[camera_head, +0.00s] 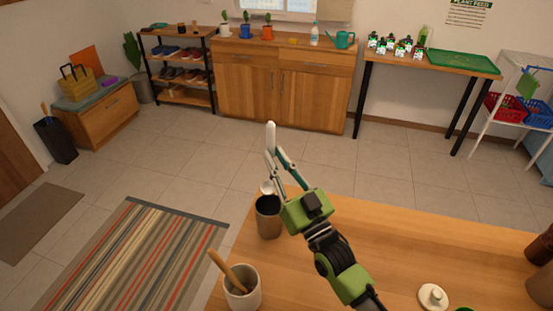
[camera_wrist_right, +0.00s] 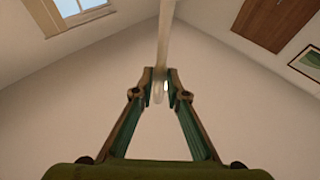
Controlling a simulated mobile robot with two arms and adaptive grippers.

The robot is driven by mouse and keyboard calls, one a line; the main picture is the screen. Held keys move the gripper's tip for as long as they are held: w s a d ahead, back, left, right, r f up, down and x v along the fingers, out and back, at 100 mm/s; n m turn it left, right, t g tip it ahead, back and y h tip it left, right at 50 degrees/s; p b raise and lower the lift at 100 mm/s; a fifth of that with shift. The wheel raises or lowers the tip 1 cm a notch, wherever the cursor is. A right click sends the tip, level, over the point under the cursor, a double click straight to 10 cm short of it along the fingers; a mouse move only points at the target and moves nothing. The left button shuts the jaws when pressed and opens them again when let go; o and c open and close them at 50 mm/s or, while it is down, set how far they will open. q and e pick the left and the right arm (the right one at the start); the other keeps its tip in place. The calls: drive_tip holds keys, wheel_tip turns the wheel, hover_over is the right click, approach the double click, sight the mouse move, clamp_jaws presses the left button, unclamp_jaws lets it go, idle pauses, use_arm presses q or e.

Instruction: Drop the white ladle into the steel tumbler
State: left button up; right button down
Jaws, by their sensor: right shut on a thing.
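The white ladle (camera_head: 271,135) is gripped near its middle by my right gripper (camera_head: 274,160), with a pale end pointing up. A white rounded part, seemingly its bowl, shows low beside the fingers, just behind the tumbler's rim in the picture. In the wrist view, the ladle (camera_wrist_right: 163,40) runs between the closed fingertips of my right gripper (camera_wrist_right: 158,86). The steel tumbler (camera_head: 268,222) stands upright on the wooden table, below and slightly left of the gripper. I cannot tell whether the ladle is over its opening. My left gripper is out of view.
A pale crock (camera_head: 243,293) with a wooden utensil stands in front of the tumbler. A white lid (camera_head: 433,297) lies on the table (camera_head: 420,240) at the right front, and brown jars (camera_head: 541,285) stand at the right edge. The middle of the table is clear.

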drive_tip(key=shift+f+b, duration=1.75)
drive_tip(key=shift+f, duration=0.45)
drive_tip(key=b, duration=0.7)
hover_over(278, 199)
drive_tip(key=s, duration=0.3)
drive_tip(key=shift+s+a+f, duration=0.1)
drive_tip(key=shift+a+f, duration=0.05)
drive_tip(key=shift+f, duration=1.95)
drive_tip(key=shift+s+a+f, duration=0.1)
drive_tip(key=shift+a+f, duration=0.05)
drive_tip(key=shift+f, duration=1.95)
drive_tip(key=shift+p, duration=0.3)
drive_tip(key=c, duration=1.9)
unclamp_jaws()
drive_tip(key=s+d, duration=0.2)
drive_tip(key=s, duration=0.2)
drive_tip(key=s+d, duration=0.2)
drive_tip(key=s, duration=0.1)
drive_tip(key=s+d, duration=0.2)
drive_tip(key=s, duration=0.2)
drive_tip(key=shift+s+d+f, duration=0.15)
drive_tip(key=shift+s+f, duration=0.05)
drive_tip(key=shift+s, duration=0.1)
